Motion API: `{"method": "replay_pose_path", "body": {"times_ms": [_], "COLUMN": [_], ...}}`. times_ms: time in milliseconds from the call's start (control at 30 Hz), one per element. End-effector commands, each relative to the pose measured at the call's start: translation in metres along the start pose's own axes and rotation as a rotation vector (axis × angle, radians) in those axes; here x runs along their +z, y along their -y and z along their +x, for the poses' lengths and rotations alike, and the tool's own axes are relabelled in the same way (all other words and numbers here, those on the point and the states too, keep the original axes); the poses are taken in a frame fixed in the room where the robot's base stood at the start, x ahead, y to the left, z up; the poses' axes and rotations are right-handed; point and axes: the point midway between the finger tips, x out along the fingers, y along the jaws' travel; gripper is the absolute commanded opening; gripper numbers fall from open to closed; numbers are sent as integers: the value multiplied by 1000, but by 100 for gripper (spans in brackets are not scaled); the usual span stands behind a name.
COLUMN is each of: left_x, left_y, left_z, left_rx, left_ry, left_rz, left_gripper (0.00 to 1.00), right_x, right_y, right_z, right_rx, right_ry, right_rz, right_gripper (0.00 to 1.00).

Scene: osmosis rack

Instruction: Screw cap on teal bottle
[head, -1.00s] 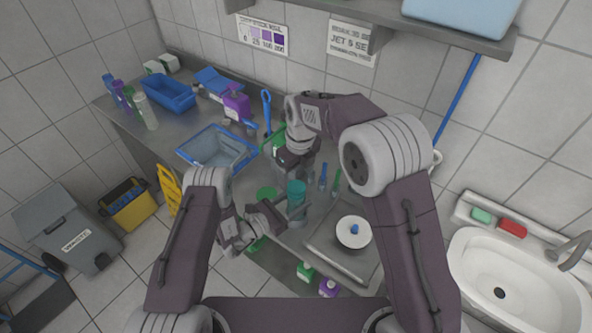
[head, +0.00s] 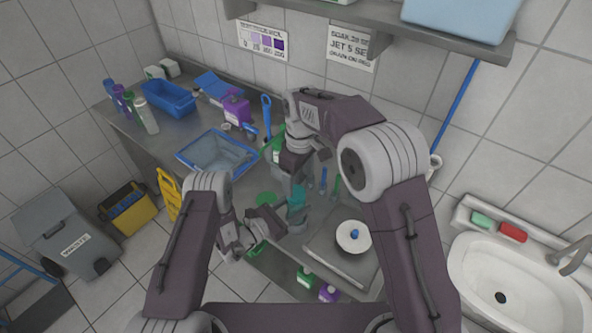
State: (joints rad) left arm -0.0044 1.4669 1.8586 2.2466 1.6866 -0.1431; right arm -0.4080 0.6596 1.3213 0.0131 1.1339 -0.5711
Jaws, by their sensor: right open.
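The teal bottle (head: 297,217) stands upright on the steel bench, near the middle of the head view. My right gripper (head: 298,181) is open and points down over the bottle's top, which it partly hides. My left gripper (head: 284,222) reaches in from the left against the lower part of the bottle. Its fingertips are small and dark, and I cannot tell whether they are closed on the bottle. I cannot make out a cap; the bottle's mouth is hidden.
A flat green disc (head: 266,199) lies left of the bottle. A blue-rimmed basin (head: 183,157) is behind it. A white round thing with a blue knob (head: 353,237) sits on the right. Small green and purple bottles (head: 328,293) stand at the front edge.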

Motion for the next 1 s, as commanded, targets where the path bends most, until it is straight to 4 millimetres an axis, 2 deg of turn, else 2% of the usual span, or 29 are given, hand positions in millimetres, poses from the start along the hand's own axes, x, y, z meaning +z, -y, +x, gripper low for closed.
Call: {"method": "replay_pose_path", "body": {"times_ms": [300, 500, 667, 767, 1000], "left_x": [0, 0, 0, 0, 0], "left_y": [0, 0, 0, 0, 0], "left_z": [0, 0, 0, 0, 0], "left_rx": [0, 0, 0, 0, 0], "left_ry": [0, 0, 0, 0, 0], "left_rz": [0, 0, 0, 0, 0], "left_gripper": [0, 0, 0, 0, 0], "right_x": [-1, -3, -6, -13, -12], "right_y": [-1, -2, -4, -7, -6], "right_z": [-9, -13, -17, -17, -15], "right_rx": [-18, -34, -39, -25, -31], "right_ry": [15, 15, 14, 15, 15], "right_rz": [-1085, -1664, -1921, -1937, -1935], "right_gripper": [74, 74, 74, 74, 74]}}
